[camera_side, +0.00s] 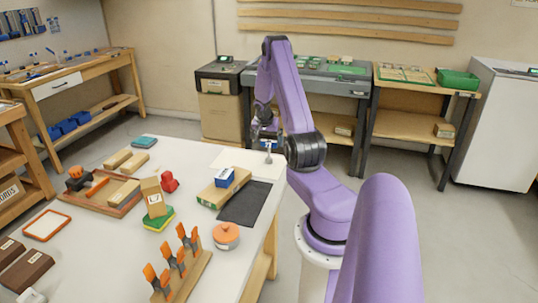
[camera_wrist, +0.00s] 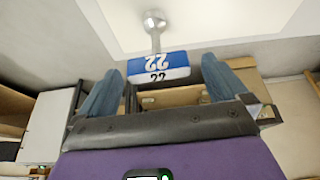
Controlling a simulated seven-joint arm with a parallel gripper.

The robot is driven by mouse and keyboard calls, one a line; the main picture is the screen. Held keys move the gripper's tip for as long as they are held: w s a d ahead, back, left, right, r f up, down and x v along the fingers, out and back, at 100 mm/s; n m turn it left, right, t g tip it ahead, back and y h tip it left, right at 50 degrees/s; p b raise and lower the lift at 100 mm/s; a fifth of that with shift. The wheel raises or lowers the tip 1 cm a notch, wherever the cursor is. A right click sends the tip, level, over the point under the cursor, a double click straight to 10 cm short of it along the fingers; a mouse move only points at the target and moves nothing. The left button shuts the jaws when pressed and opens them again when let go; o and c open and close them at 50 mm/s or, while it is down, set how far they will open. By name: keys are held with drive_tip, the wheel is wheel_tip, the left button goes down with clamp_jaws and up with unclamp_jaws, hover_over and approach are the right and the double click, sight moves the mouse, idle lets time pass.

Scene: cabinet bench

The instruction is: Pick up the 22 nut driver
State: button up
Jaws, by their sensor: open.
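The 22 nut driver stands near the far right corner of the bench, on a pale sheet. In the wrist view its blue and white block marked 22 (camera_wrist: 158,66) shows upside down, with a silver shaft and rounded end (camera_wrist: 154,20) above it in the picture. In the side view it is a small T-shaped grey thing (camera_side: 268,148), upright, just below my gripper (camera_side: 263,132). In the wrist view my gripper (camera_wrist: 161,72) has its two blue-grey fingers spread, one on each side of the block, with visible gaps. I cannot tell how deep the block lies between them.
A dark mat (camera_side: 244,204), a wooden block (camera_side: 213,192) with a blue box (camera_side: 224,177) on it, and an orange-lidded tub (camera_side: 226,235) lie nearby. A rack of orange-handled clamps (camera_side: 180,258) stands nearer the camera. The pale sheet (camera_side: 240,160) around the driver is otherwise clear.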

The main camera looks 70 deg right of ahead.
sight(270, 143)
drive_tip(key=shift+x, duration=1.8)
drive_tip(key=shift+s+d+r, duration=0.1)
drive_tip(key=shift+s, duration=0.05)
drive_tip(key=c, duration=1.1)
drive_tip(key=shift+r, duration=0.1)
